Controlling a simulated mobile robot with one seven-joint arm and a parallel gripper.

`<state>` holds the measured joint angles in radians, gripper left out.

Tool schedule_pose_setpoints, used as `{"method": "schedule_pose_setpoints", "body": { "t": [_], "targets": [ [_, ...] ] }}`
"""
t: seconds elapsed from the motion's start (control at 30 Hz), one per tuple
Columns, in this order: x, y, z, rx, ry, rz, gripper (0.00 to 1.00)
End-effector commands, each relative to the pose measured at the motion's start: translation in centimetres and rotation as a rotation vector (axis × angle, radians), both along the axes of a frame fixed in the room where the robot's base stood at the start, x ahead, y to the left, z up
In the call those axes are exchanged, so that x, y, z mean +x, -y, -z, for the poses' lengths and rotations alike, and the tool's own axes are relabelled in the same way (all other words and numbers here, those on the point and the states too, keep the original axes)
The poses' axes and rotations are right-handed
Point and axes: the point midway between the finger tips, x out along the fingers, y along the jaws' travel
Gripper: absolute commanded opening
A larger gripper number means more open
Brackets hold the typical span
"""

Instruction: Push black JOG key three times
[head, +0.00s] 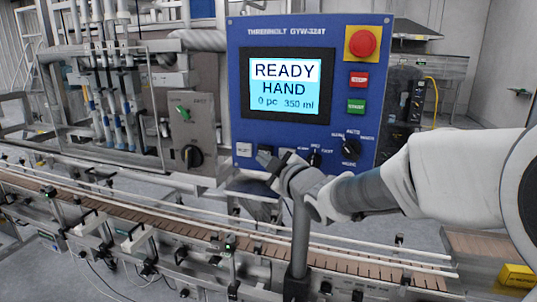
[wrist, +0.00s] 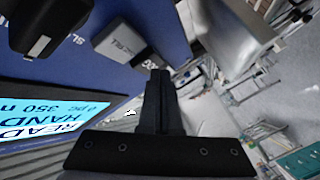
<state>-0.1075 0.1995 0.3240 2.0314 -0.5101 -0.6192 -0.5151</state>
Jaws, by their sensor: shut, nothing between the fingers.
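The black JOG key (head: 266,148) sits in the row along the bottom of the blue control panel (head: 240,90), partly covered by my gripper in the head view. My gripper (head: 264,158) is shut and empty, its fingertips right at the key's lower edge. I cannot tell whether the tips touch the key. The screen (head: 292,86) reads READY, HAND, 0 pc, 350 ml.
A red emergency stop (head: 362,43), red and green buttons and another knob (head: 351,147) are farther right. A conveyor (head: 180,225) runs below.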

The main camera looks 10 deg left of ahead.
Motion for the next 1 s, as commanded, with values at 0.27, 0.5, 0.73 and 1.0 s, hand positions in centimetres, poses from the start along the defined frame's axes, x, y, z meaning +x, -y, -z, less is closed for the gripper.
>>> {"method": "schedule_pose_setpoints", "body": {
  "t": [0.27, 0.5, 0.73, 1.0],
  "targets": [
    [0.03, 0.01, -0.01, 0.001, -0.001, 0.000, 0.00],
    [0.30, 0.03, -0.02, 0.001, 0.000, 0.001, 0.00],
    [0.58, 0.05, -0.01, 0.001, 0.000, 0.001, 0.00],
    [0.90, 0.09, 0.03, 0.001, -0.001, 0.000, 0.00]
  ]
}}
